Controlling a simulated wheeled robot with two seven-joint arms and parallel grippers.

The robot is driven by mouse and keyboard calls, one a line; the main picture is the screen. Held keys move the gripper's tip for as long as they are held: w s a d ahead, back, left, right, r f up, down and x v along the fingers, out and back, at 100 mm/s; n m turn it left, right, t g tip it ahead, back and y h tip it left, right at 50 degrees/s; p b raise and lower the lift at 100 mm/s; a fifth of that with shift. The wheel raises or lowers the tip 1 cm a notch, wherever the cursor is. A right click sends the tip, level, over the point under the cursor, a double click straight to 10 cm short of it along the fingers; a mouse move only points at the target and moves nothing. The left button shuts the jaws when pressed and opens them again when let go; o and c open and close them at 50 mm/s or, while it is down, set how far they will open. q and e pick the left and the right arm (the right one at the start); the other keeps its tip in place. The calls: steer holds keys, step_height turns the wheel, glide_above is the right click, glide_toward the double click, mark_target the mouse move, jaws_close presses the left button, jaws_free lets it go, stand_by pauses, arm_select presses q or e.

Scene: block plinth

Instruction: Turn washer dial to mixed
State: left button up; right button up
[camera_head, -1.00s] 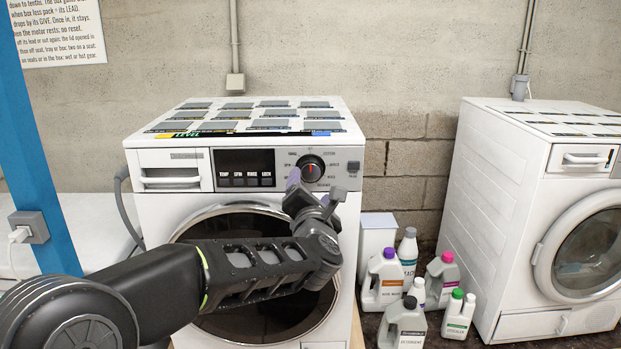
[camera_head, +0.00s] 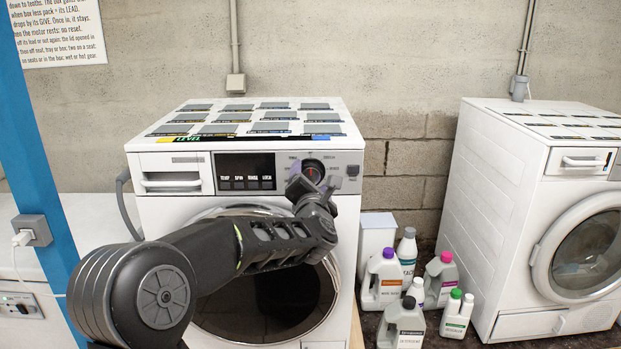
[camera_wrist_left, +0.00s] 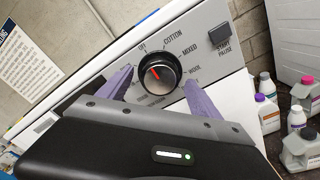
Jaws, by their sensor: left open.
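The white washer (camera_head: 170,205) stands ahead, with its round door below the control panel. Its black dial (camera_wrist_left: 159,73) has a red pointer mark and a silver ring in the left wrist view. The mark points to the upper left, near OFF; COTTON, MIXED and WOOL run clockwise from there. The dial (camera_head: 314,166) is partly covered by my gripper in the head view. My left gripper (camera_wrist_left: 158,90) is open, with one purple finger on each side of the dial's lower half. I cannot tell whether the fingers touch it. My right gripper is not in view.
A START PAUSE button (camera_wrist_left: 219,35) sits right of the dial. Several detergent bottles (camera_head: 383,280) stand on the floor to the right, before a second washer (camera_head: 490,190). A blue post (camera_head: 40,150) rises at the left.

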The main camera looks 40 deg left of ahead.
arm_select(q)
steer(key=c, duration=1.4)
